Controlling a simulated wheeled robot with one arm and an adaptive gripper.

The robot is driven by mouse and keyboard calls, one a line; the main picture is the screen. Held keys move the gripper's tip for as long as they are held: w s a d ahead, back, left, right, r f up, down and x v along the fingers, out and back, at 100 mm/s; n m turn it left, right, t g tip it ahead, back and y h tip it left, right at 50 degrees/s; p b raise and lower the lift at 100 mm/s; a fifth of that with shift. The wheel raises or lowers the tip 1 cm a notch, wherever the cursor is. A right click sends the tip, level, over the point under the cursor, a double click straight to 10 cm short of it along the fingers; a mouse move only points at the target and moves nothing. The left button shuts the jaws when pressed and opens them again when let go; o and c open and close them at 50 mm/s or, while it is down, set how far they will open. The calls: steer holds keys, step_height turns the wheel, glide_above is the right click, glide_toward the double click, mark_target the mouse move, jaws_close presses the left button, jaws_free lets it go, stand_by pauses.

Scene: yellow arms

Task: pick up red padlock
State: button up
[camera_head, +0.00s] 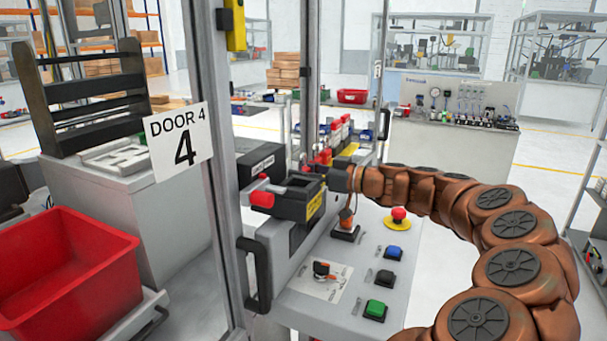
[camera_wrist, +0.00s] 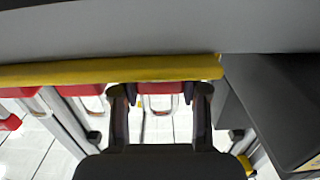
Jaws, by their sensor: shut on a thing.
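A red padlock (camera_wrist: 158,88) with a pale metal shackle sits between the two dark fingers of my gripper (camera_wrist: 160,98) in the wrist view. The fingers are shut on it, one on each side. Its upper part in the picture is hidden by a yellow strip (camera_wrist: 110,70). More red padlocks (camera_wrist: 80,90) with shackles stand in a row to the left along that strip. In the head view my gripper (camera_head: 339,178) is at the row of small red items (camera_head: 326,157) behind the black box; which one is held cannot be told there.
The grey panel below carries a red emergency button (camera_head: 398,214), a blue button (camera_head: 394,252) and a green button (camera_head: 375,308). A door frame and a red bin (camera_head: 65,258) are to the left.

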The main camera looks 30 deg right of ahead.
mark_target(303, 156)
steer(key=shift+r, duration=0.4)
step_height(303, 156, up, 2)
steer(key=shift+r+b, duration=0.25)
steer(key=shift+b, duration=0.6)
steer(key=s+d+r+b, duration=0.1)
steer(key=s+b, duration=0.3)
steer(key=s, duration=1.1)
steer(key=shift+s+d+r+b, duration=0.35)
steer(key=shift+s+d, duration=0.05)
steer(key=shift+d, duration=0.5)
steer(key=shift+f, duration=0.15)
